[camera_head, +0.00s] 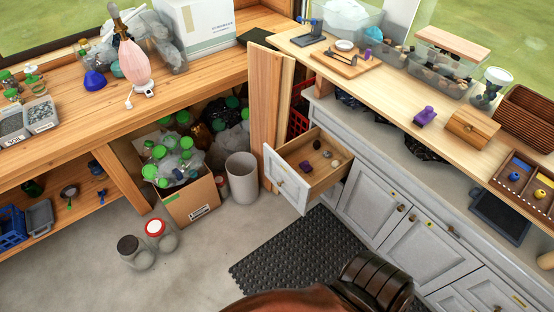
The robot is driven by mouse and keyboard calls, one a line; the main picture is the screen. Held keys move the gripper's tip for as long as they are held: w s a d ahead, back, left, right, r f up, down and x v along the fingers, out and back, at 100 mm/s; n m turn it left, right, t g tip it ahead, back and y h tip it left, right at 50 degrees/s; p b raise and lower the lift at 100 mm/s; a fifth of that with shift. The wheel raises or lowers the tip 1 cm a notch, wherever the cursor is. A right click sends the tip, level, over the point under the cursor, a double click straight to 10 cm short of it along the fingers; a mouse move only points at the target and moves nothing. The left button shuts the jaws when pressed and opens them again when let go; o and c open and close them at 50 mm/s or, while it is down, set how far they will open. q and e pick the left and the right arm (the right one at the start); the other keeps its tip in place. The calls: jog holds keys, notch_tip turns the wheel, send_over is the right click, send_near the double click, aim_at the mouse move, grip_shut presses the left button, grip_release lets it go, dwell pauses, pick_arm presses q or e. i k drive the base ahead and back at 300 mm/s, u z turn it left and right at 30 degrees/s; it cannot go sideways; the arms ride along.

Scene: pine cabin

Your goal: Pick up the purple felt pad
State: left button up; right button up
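A small dark purple piece (305,166) lies in the open drawer (317,182), toward its left side; it looks like a pad, but it is too small to tell whether it is felt. A brighter purple object (425,115) with a raised knob-like part stands on the right-hand counter. Neither of my grippers is in view, and nothing touches either purple thing.
Small round objects (334,163) lie in the drawer beside the purple piece. The drawer juts out from the grey cabinet (372,204). A wooden panel (268,115) stands just left of it. A grey bin (241,178) and two jars (160,235) stand on the floor.

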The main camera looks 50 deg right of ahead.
aim_at(306, 165)
jog(key=z, duration=0.1)
jog(key=i, duration=0.85)
jog(key=z, duration=1)
jog(key=i, duration=0.65)
jog(key=z, duration=0.55)
